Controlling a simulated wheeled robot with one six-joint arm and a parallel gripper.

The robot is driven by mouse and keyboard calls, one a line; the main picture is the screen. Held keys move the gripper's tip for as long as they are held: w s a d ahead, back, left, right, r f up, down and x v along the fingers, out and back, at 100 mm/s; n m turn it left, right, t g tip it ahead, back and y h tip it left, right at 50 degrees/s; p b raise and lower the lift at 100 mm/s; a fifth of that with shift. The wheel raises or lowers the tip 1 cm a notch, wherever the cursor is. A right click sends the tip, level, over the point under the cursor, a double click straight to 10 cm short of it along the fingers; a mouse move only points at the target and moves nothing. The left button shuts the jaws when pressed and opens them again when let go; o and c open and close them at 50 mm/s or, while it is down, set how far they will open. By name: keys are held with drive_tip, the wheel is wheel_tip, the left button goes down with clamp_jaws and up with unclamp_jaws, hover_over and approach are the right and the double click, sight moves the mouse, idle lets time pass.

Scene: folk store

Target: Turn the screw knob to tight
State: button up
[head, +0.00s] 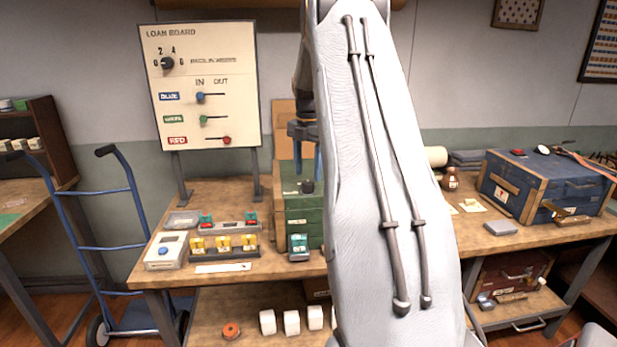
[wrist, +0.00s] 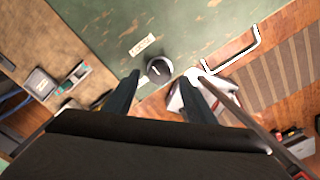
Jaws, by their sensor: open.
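A dark round knob (head: 307,186) stands on top of the green box (head: 303,219) on the workbench. In the wrist view the knob (wrist: 159,70) is dark with a pale mark and a pale rim, beside a small label (wrist: 142,45) on the green lid. My gripper (head: 307,170) is above the knob, pointing down, partly hidden by my arm. In the wrist view my gripper (wrist: 160,78) is open, with one finger on each side of the knob in the picture. I cannot tell whether the fingers touch it, nor how tight it is.
A loan board (head: 205,90) with a dial and coloured sliders stands behind left. Small devices and a rack of yellow blocks (head: 222,245) sit left of the box. A blue case (head: 545,188) stands at right. A white handle (wrist: 240,52) borders the lid in the wrist view.

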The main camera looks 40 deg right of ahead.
sight(308, 182)
drive_tip(key=shift+f+p, duration=0.55)
drive_tip(key=shift+f, duration=1.35)
drive_tip(key=c, duration=1)
drive_tip(key=shift+c, duration=0.2)
